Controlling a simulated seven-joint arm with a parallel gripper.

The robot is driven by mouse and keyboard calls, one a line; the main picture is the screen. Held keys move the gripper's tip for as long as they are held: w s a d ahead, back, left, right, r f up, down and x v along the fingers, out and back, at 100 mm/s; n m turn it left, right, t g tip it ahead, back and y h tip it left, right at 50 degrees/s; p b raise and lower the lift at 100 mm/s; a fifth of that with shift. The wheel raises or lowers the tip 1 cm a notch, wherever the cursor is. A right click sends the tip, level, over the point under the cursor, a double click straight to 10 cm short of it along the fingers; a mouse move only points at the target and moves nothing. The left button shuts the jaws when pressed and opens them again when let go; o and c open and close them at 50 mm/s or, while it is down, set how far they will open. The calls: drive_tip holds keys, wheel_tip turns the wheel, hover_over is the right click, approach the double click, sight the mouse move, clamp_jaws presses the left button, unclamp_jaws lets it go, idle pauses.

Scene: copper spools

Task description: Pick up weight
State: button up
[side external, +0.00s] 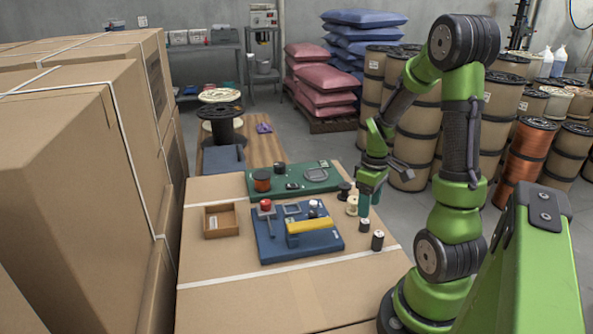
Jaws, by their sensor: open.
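I cannot tell for sure which small piece is the weight. A dark cylinder (377,241) stands upright on the cardboard surface near its right edge, with a smaller pale-topped piece (364,251) beside it. Another dark piece (344,190) and a cream spool (352,205) stand just left of my gripper. A small pale and dark piece (313,208) sits on the blue board (265,248). My gripper (369,203) is open and points down near the right edge, close to the cream spool and behind the dark cylinder. The space between its fingers is hard to see.
The blue board also carries a yellow block (308,226) and a red-topped piece (266,204). A green board (323,185) with a copper spool (262,180) lies behind. An open wooden box (220,220) stands left. Tall cartons (75,180) wall the left side. The front cardboard is clear.

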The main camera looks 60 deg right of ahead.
sight(365, 220)
drive_tip(key=shift+w+f, duration=0.2)
drive_tip(key=shift+f, duration=2.55)
drive_tip(key=shift+c, duration=0.4)
clamp_jaws()
